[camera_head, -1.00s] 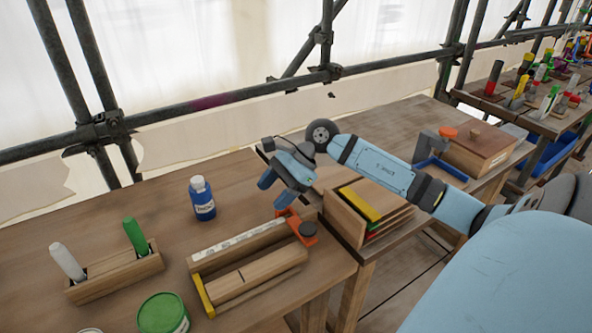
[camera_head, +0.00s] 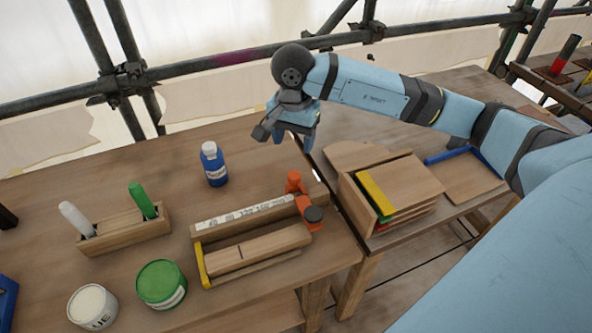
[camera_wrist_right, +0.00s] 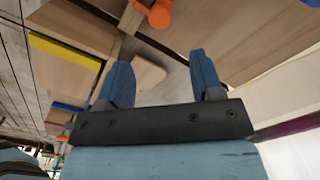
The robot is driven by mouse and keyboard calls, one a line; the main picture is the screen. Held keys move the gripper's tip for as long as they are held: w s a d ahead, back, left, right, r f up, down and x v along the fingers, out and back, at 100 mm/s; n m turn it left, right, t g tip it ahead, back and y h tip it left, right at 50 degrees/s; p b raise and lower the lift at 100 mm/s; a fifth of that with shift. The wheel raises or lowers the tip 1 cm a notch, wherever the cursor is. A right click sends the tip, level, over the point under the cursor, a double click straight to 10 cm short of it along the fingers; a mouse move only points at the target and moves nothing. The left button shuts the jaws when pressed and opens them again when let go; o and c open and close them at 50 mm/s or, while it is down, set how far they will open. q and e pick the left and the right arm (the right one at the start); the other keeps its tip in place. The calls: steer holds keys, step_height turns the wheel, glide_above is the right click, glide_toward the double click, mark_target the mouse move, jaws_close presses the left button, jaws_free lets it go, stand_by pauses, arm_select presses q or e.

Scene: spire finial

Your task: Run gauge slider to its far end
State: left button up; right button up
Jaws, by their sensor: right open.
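The wooden gauge (camera_head: 275,243) lies on the near table, with a white printed scale (camera_head: 245,212) and a yellow end piece (camera_head: 201,265) at its left. Its orange slider (camera_head: 306,207) with a dark knob sits at the right end. An orange part also shows at the top of the right wrist view (camera_wrist_right: 158,14). My right gripper (camera_head: 294,134) is open and empty, above and behind the slider, apart from it. Its two blue fingers (camera_wrist_right: 162,80) stand spread with nothing between them. My left gripper is not in view.
A blue bottle (camera_head: 214,166), a wooden holder (camera_head: 125,228) with green and white markers, a green tin (camera_head: 162,284) and a white tin (camera_head: 92,306) stand left of the gauge. A wooden rack (camera_head: 410,185) stands on the right table. Scaffold pipes (camera_head: 200,67) run behind.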

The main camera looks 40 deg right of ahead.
mark_target(294, 175)
step_height(294, 175, down, 11)
steer(key=shift+f, duration=0.15)
